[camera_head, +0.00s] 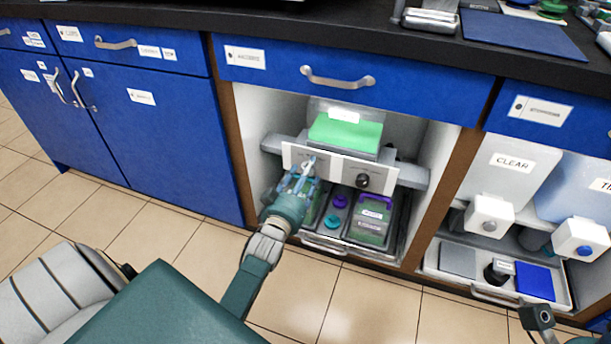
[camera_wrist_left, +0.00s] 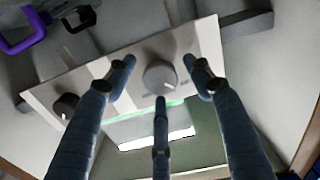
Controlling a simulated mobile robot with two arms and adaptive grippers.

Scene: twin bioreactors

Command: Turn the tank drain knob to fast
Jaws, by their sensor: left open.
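A white panel (camera_head: 330,165) is fixed on a grey bar inside the open cabinet bay, below a tank with a green front (camera_head: 345,132). The panel bears two knobs: a light grey knob (camera_head: 308,164) on the left and a black knob (camera_head: 362,180) on the right. My left gripper (camera_head: 303,172) is open in front of the light grey knob and partly covers it. In the left wrist view, the grey knob (camera_wrist_left: 160,77) lies between the spread fingers (camera_wrist_left: 158,72); contact cannot be told. The black knob (camera_wrist_left: 66,106) is off to the left there. The panel's lettering is unreadable.
A blue drawer (camera_head: 350,78) is above, and brown cabinet walls (camera_head: 233,150) flank the bay. Another bay with a CLEAR tank (camera_head: 508,180) is right. Tiled floor lies in front.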

